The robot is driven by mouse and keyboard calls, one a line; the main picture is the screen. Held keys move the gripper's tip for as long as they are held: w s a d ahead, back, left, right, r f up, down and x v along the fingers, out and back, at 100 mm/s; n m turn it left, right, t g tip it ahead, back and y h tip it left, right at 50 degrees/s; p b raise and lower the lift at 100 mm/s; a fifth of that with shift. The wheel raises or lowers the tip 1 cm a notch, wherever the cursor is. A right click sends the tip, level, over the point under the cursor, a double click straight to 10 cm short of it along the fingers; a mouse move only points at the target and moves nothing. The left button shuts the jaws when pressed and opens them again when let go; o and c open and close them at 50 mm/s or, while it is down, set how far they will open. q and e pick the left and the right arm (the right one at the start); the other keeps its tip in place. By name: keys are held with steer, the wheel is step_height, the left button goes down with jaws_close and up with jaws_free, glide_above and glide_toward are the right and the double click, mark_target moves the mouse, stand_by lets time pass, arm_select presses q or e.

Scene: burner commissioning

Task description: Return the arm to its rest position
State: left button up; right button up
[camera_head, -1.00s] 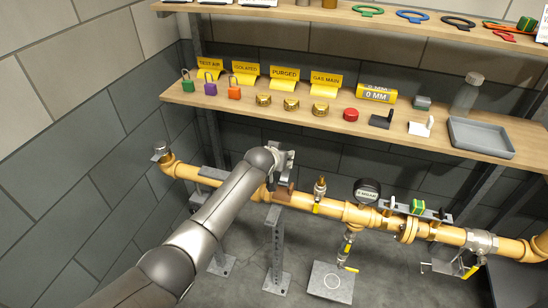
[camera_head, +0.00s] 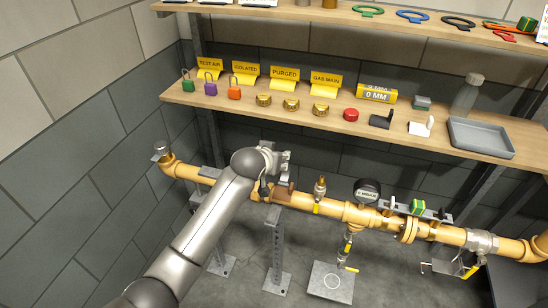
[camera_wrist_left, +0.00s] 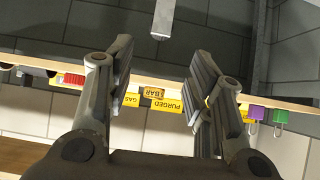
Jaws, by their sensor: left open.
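My left arm comes in from the lower left in the head view. Its left gripper (camera_head: 281,168) is above and behind the yellow gas pipe (camera_head: 335,210), close to a brown block on the pipe; I cannot tell if they touch. In the left wrist view the left gripper (camera_wrist_left: 160,85) shows two fingers spread wide apart, with nothing held between them. Yellow tags and the shelf edge appear upside down beyond the fingers. My right gripper is in neither view.
The wooden shelf (camera_head: 240,114) above the arm holds padlocks, yellow signs, brass caps, a red cap and a grey tray (camera_head: 481,138). A pressure gauge (camera_head: 367,190) and valves stand on the pipe. A grey plate (camera_head: 331,282) lies on the floor below. Block walls close off the left and back.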

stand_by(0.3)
arm_select(q)
steer(key=s+a+f+g+y+b, duration=0.1)
steer(key=s+a+f, duration=0.45)
steer(key=f, duration=0.75)
steer(key=s+a+f+n+g+b, duration=0.1)
steer(key=s+a+f+g, duration=0.15)
steer(key=s+f, duration=0.85)
steer(key=s+a+f+g+y+b, duration=0.1)
steer(key=s+a+f, duration=0.35)
steer(key=f, duration=1.15)
steer(key=s+a+f+g, duration=0.1)
steer(key=s+a+f, duration=0.3)
steer(key=s, duration=0.9)
steer(key=s+a+f+g+b, duration=0.1)
steer(key=s+a+f+g, duration=0.1)
steer(key=s+f, duration=0.6)
steer(key=s+a+f+g+y+b, duration=0.1)
steer(key=s+a+f, duration=0.4)
steer(key=s, duration=1.4)
steer(key=shift+a+f, duration=0.3)
steer(key=shift+f, duration=0.45)
